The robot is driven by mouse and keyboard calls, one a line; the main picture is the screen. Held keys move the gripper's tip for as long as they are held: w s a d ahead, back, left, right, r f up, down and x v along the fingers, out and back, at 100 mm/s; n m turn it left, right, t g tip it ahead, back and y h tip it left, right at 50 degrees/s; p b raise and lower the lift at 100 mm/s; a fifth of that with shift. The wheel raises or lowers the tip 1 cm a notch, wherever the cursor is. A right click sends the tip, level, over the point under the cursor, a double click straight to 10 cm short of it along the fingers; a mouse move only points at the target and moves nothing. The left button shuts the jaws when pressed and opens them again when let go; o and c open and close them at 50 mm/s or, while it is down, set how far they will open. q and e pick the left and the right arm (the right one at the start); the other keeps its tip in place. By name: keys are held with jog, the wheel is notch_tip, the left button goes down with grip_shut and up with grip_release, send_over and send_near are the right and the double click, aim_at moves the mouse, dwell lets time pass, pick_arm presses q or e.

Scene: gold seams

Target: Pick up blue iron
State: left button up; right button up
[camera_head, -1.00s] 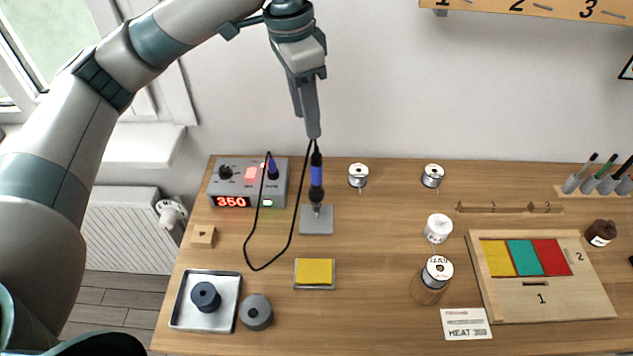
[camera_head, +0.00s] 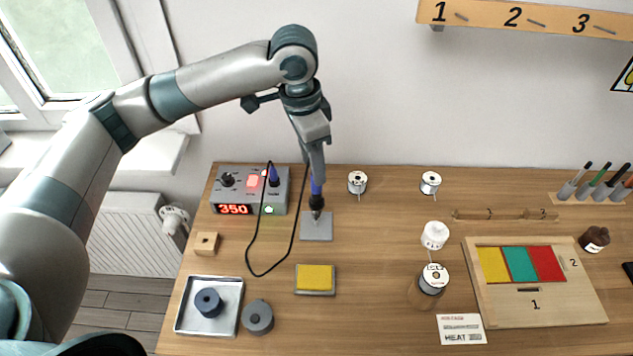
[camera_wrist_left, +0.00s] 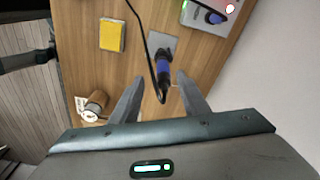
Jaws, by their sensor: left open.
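The blue iron (camera_head: 316,190) stands upright on a grey square stand plate (camera_head: 317,229), its black cable looping to the station. My left gripper (camera_head: 316,176) points down directly over it, with the fingertips at the level of its blue handle. In the left wrist view the blue iron (camera_wrist_left: 163,72) shows between and beyond the two spread fingers of the left gripper (camera_wrist_left: 160,92). The gripper is open; whether a finger touches the handle cannot be told. The upper end of the iron is partly hidden by the fingers in the head view.
The soldering station (camera_head: 250,190) reading 350 stands left of the iron. A yellow sponge (camera_head: 315,278) lies in front of it. A solder spool (camera_head: 357,182) stands to the right. The black cable (camera_head: 250,262) loops across the table. A metal tray (camera_head: 233,322) sits front left.

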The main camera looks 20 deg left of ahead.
aim_at(316, 198)
pick_arm(q)
jog(key=shift+w+d+f, duration=0.1)
jog(key=shift+w+f, duration=0.05)
jog(key=shift+f, duration=1)
jog(key=shift+f+p, duration=0.4)
jog(key=shift+p, duration=0.2)
jog(key=f, duration=0.1)
jog(key=f+p, duration=0.1)
jog(key=f, duration=0.1)
jog(key=shift+w, duration=0.35)
jog(key=shift+d+f+p, duration=0.1)
jog(key=shift+f+p, duration=0.25)
jog(key=shift+f, duration=0.35)
grip_shut()
